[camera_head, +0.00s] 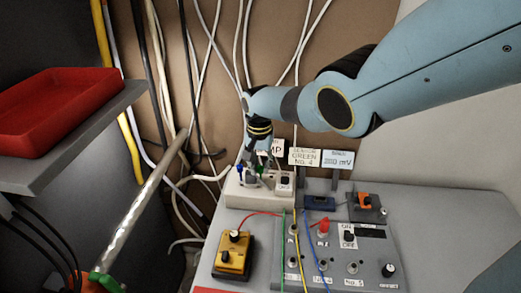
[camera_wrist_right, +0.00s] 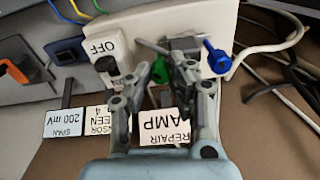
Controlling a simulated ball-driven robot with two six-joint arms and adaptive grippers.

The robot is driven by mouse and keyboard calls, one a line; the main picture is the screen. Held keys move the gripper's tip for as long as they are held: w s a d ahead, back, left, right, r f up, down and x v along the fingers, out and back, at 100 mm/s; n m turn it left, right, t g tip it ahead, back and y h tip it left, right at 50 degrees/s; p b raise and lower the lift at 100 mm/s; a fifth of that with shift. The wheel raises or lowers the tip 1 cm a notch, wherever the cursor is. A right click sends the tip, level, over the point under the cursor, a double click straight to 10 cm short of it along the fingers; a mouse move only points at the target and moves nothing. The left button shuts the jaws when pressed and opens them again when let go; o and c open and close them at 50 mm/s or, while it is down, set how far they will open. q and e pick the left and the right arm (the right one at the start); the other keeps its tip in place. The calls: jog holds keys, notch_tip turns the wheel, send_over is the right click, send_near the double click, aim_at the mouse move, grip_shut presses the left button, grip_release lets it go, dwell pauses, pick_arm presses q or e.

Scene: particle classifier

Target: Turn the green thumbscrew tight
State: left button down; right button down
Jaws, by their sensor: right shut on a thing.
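The green thumbscrew (camera_wrist_right: 160,75) shows in the wrist view on the cream box (camera_wrist_right: 132,20), mostly hidden by my right fingers. My right gripper (camera_wrist_right: 173,70) has its fingertips around it and is shut on it. In the head view my right gripper (camera_head: 256,164) reaches down to the left part of the cream box (camera_head: 233,192). A bit of green shows at its fingertips there. I cannot tell how far the screw is turned. A blue thumbscrew (camera_wrist_right: 217,58) stands close beside the gripper. My left gripper is not in view.
A black switch (camera_head: 284,182) is on the cream box. Label cards (camera_head: 304,157) stand behind it. A yellow box (camera_head: 234,255) and a grey panel (camera_head: 371,266) with knobs and wires sit in front. A red tray (camera_head: 62,110) is at left. Cables hang behind.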

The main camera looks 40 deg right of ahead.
aim_at(259, 169)
jog(key=m, duration=0.5)
jog(key=shift+m, duration=0.4)
dwell(0.4)
jog(key=c, duration=1.2)
grip_release()
jog(key=shift+r, duration=0.15)
jog(key=shift+w+r, duration=0.1)
jog(key=shift+r, duration=0.5)
jog(key=r, duration=1)
jog(key=shift+a+r, duration=0.25)
jog(key=shift+f, duration=0.1)
